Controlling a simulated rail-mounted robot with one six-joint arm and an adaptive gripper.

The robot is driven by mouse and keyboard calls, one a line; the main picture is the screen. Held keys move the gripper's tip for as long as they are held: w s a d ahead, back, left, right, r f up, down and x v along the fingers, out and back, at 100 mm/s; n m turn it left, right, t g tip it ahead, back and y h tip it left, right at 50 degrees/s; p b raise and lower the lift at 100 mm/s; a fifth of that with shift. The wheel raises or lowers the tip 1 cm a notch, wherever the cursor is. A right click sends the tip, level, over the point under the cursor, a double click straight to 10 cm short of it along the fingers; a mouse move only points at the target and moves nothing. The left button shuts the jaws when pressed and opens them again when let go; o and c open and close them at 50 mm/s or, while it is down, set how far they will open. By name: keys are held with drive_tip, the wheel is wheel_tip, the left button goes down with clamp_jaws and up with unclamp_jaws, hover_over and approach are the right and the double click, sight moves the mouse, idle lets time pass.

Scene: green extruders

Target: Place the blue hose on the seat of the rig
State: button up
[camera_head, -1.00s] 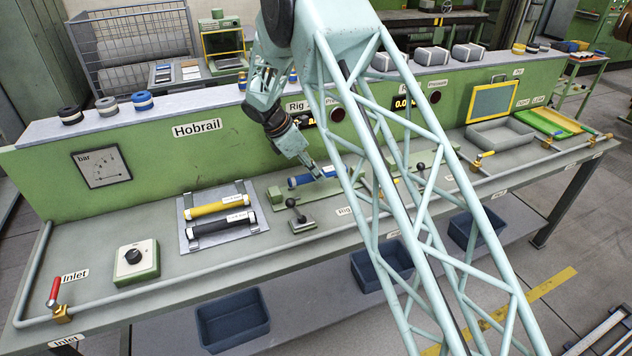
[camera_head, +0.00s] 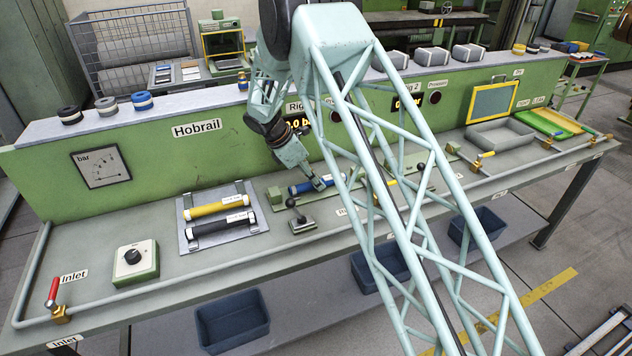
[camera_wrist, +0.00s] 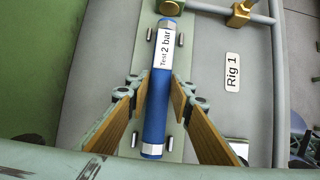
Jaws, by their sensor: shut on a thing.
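The blue hose (camera_wrist: 154,125) has metal ends and a white label reading "Test 2 bar". In the wrist view my gripper (camera_wrist: 159,98) is shut on it, one finger on each side. The hose lies lengthwise over the pale green seat plate of Rig 1 (camera_wrist: 176,148), between short metal pegs. In the head view the blue hose (camera_head: 300,188) is low over the green rig base, and my gripper (camera_head: 318,184) grips it from above. I cannot tell whether the hose fully rests on the seat. My arm hides part of the rig.
A rack (camera_head: 188,240) left of the rig holds a yellow hose (camera_head: 206,210) and a black hose (camera_head: 208,234). A black-knobbed lever (camera_head: 300,220) stands just in front of the rig. A pipe runs along the bench front. The green back panel (camera_head: 215,155) rises close behind.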

drive_tip(key=shift+f, duration=0.1)
drive_tip(key=o, duration=0.9)
drive_tip(key=shift+p+v, duration=0.65)
drive_tip(key=shift+v, duration=5.45)
drive_tip(key=shift+d, duration=0.1)
